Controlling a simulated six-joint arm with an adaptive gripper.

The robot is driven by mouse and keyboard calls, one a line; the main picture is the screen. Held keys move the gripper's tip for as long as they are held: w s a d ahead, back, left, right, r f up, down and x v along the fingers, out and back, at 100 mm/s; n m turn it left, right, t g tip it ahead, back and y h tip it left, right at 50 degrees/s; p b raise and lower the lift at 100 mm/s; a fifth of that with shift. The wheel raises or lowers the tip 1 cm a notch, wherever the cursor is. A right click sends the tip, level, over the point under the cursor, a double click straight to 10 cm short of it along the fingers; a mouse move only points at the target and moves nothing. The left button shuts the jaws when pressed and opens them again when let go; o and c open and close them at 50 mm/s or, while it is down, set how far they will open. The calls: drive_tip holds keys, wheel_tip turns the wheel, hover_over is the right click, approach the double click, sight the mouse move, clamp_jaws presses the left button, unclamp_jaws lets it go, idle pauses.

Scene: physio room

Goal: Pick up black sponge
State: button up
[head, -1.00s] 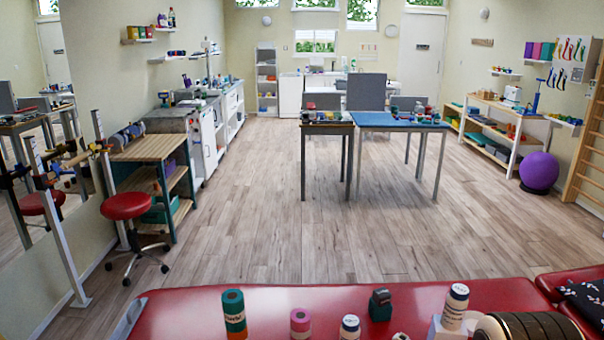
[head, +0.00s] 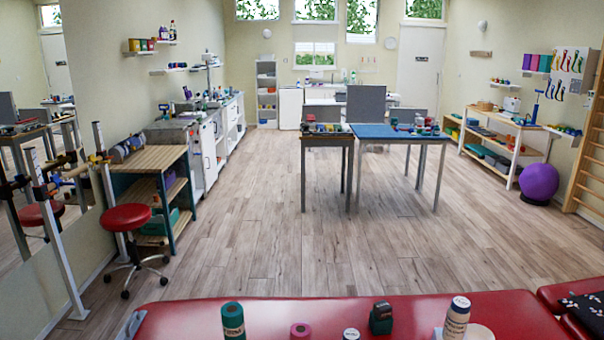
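I cannot make out a black sponge in the head view. Small items lie on two distant tables, a dark-topped one (head: 327,133) and a blue-topped one (head: 395,130), too small to identify. On the near red padded table (head: 275,312) I see a green roll (head: 232,321), a pink roll (head: 300,331), a dark green block-like item (head: 381,318) and a white-capped bottle (head: 456,318). The frame's bottom edge cuts off part of this table. My gripper is not in view.
A red stool (head: 125,218) and a wooden-topped shelf unit (head: 150,158) stand at left. A purple ball (head: 538,182) and a white shelf (head: 508,128) are at right. The wooden floor (head: 250,230) between is clear.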

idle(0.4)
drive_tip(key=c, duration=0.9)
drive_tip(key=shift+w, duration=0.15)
